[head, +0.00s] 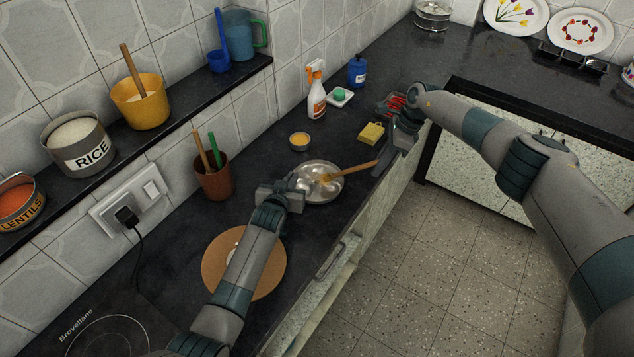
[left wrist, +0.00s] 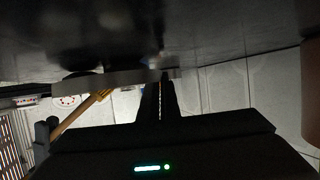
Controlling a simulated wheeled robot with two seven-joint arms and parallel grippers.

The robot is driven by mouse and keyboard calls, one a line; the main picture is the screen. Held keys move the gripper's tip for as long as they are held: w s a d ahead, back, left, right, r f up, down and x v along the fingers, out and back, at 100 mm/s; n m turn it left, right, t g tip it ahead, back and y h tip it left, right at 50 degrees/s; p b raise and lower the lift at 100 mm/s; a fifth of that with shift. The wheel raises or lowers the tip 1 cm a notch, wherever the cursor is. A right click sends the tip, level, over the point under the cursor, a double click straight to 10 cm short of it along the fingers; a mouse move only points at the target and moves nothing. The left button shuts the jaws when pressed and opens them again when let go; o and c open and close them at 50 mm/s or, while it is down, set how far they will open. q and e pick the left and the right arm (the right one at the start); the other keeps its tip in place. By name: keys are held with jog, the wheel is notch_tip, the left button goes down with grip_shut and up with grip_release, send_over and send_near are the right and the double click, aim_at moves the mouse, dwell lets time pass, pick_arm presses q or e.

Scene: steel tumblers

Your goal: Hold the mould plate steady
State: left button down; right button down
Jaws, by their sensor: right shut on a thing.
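The mould plate, taken as the round shiny steel dish (head: 327,194), lies on the dark counter with some yellow in it. My left gripper (head: 297,186) is at its left rim, fingers close together; whether they touch it is not clear. In the left wrist view, the grey rim (left wrist: 110,79) crosses behind the fingertips (left wrist: 160,84), which show only a thin gap. My right gripper (head: 381,165) is shut on the end of a wooden handle (head: 359,170), whose other end reaches into the dish. The handle also shows in the left wrist view (left wrist: 78,115).
A small yellow-filled bowl (head: 299,141), a yellow sponge (head: 371,132) and a spray bottle (head: 316,92) stand behind the dish. A brown pot (head: 215,182) with utensils is to the left. A round wooden board (head: 268,277) lies beneath my left arm.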

pick_arm(q)
jog(key=shift+f, duration=0.1)
pick_arm(e)
jog(key=shift+s+d+f, duration=0.15)
jog(key=shift+s+d, duration=0.4)
jog(key=shift+d, duration=0.3)
jog(key=shift+s+d, duration=0.1)
